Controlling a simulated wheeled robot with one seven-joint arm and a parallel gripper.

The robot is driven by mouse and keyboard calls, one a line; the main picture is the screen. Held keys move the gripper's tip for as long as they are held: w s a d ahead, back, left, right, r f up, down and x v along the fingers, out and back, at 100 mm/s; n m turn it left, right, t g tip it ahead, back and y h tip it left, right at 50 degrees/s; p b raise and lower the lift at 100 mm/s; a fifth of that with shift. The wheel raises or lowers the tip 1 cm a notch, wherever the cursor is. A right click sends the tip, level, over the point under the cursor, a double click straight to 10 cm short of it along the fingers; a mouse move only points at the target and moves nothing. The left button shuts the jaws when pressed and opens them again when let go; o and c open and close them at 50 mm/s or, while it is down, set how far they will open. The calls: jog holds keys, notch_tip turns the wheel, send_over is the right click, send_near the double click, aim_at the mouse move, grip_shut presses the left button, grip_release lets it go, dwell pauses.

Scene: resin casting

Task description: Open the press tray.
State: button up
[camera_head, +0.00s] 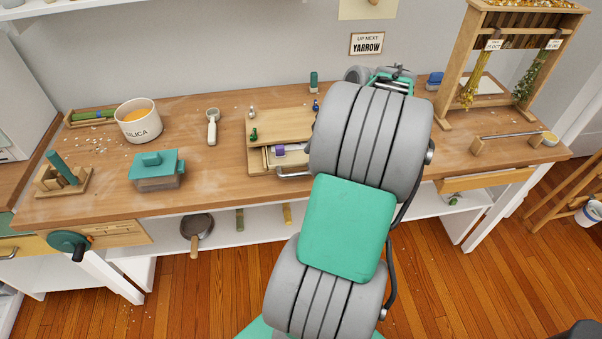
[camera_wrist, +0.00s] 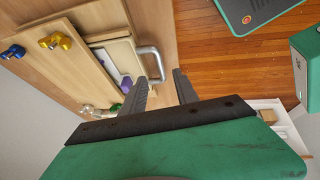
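The wooden press (camera_head: 290,122) sits on the workbench, its right part hidden behind my arm. Its tray (camera_head: 268,160) shows at the front below the top board, with a purple item and something pale in it. The tray's metal bar handle (camera_head: 295,176) faces the bench's front edge. In the wrist view the handle (camera_wrist: 152,58) lies just beyond my gripper (camera_wrist: 160,75). The two fingers are apart, and the handle's near end appears between or just ahead of their tips. I cannot tell whether they touch. In the head view my arm hides the fingers.
Blue and yellow knobs (camera_wrist: 55,41) stand on the press board. A teal-lidded box (camera_head: 156,170), a silica tub (camera_head: 138,121) and a white tool (camera_head: 212,126) stand left on the bench. A drying rack (camera_head: 448,75) stands at the right. Floor (camera_head: 450,290) is clear in front.

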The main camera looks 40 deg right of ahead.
aim_at(299, 173)
jog(key=x, duration=0.7)
jog(key=shift+w+f, duration=0.1)
jog(key=shift+f, duration=0.15)
jog(key=shift+c, duration=0.2)
grip_shut()
dwell(0.9)
